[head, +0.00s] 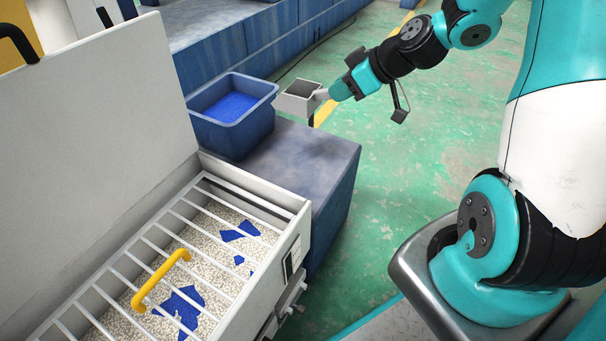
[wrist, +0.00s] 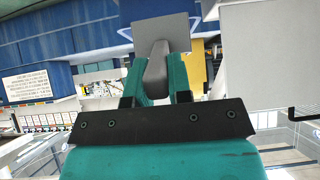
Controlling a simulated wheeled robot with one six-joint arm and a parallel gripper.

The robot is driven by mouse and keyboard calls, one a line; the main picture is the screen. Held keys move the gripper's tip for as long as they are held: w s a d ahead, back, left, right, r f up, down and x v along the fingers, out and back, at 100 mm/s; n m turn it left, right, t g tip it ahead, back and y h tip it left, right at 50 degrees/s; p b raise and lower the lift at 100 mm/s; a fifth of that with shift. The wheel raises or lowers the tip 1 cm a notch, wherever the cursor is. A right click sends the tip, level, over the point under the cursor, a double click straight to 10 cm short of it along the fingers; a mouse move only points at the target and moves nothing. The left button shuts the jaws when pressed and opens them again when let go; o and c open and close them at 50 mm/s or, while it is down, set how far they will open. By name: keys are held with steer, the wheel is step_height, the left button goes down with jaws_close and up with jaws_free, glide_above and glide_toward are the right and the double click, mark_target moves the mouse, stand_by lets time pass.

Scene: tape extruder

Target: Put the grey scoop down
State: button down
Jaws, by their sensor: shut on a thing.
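The grey scoop (head: 298,98) is a square, open-topped pan with a short handle. My gripper (head: 337,92) is shut on its handle and holds it in the air, above the far end of the blue-grey block and just right of the blue bin. The pan looks roughly level in the head view, and its inside looks empty. In the wrist view the scoop (wrist: 160,32) extends away from my gripper (wrist: 161,85), with the handle between the two teal fingers.
A blue bin (head: 262,96) with blue material stands on the blue-grey block (head: 318,160), whose top is otherwise bare. At left is an open machine hopper with a white grate (head: 208,222), a yellow handle (head: 160,280), pale pellets and blue pieces. Green floor (head: 395,190) is clear.

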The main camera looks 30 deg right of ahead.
steer(key=shift+d+f, duration=0.25)
steer(key=shift+d, duration=0.1)
steer(key=shift+m, duration=0.3)
step_height(320, 180, down, 19)
steer(key=b, duration=0.8)
steer(key=shift+f, duration=0.15)
steer(key=shift+f+b, duration=0.15)
steer(key=shift+b, duration=0.2)
steer(key=c, duration=1)
jaws_free()
steer(key=shift+c, duration=0.2)
